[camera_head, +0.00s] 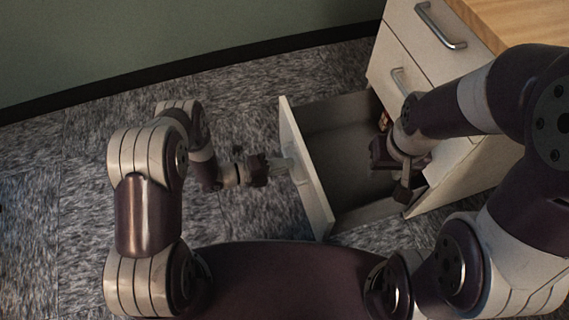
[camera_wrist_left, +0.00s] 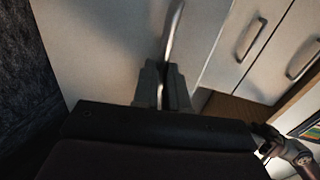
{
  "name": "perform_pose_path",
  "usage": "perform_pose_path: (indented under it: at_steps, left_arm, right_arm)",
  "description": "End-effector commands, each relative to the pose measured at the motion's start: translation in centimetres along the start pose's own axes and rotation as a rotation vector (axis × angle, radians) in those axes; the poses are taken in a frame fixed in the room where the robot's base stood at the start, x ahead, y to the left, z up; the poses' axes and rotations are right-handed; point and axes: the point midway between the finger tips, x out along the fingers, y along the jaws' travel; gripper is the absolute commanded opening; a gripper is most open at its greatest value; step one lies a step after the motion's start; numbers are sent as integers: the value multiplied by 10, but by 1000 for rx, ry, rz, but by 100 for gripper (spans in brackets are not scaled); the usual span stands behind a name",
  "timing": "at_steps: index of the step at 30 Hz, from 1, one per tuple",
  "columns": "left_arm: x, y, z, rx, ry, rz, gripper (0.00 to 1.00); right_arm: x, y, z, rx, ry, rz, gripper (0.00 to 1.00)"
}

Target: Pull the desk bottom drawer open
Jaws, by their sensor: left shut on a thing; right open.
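The desk (camera_head: 470,75) stands at the right in the head view. Its bottom drawer (camera_head: 304,165) is pulled well out, with its grey inside showing and its front standing away from the desk. My left gripper (camera_head: 283,167) is at the outer side of that front, shut on the drawer's handle. In the left wrist view the fingers (camera_wrist_left: 167,88) close around the metal handle bar (camera_wrist_left: 173,40). My right gripper (camera_head: 402,170) is over the drawer near the desk, apparently empty and open; its fingers are partly hidden by the wrist.
Two upper drawers with metal handles (camera_head: 442,27) (camera_head: 404,82) are closed. The desk has a wooden top (camera_head: 515,22). Speckled carpet (camera_head: 80,200) around the drawer is clear. A green wall (camera_head: 150,40) with a dark skirting runs behind.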

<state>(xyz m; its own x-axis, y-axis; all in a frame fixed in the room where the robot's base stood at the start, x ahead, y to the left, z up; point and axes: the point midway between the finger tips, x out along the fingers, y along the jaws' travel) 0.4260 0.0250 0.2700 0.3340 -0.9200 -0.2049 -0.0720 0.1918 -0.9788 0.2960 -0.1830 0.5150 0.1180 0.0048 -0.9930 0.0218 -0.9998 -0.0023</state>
Motion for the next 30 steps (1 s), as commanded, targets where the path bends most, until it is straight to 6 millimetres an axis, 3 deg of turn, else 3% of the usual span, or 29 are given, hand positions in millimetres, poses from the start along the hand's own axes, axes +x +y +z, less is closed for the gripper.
perform_pose_path:
  at_steps: [5, 6, 7, 8, 16, 19, 30]
  left_arm:
    - [0, 0, 0, 0, -2, 1, 0]
    - [0, 0, 0, 0, -1, 1, 25]
    - [0, 0, 0, 0, -1, 1, 35]
    - [0, 0, 0, 0, -1, 1, 38]
    - [-1, 0, 0, 0, -1, 1, 38]
    - [-10, -2, 1, -1, -3, 1, 38]
    - [-100, -4, 1, 0, -7, 0, 38]
  right_arm:
    - [0, 0, 0, 0, 0, 0, 43]
    - [0, 0, 0, 0, 0, 0, 43]
    - [0, 0, 0, 0, 0, 0, 43]
    - [0, 0, 0, 0, 0, 0, 43]
    - [-1, 0, 0, 0, 0, 0, 43]
    - [-6, 0, -1, 0, 0, 0, 43]
    - [-41, 0, -5, 0, 0, 0, 43]
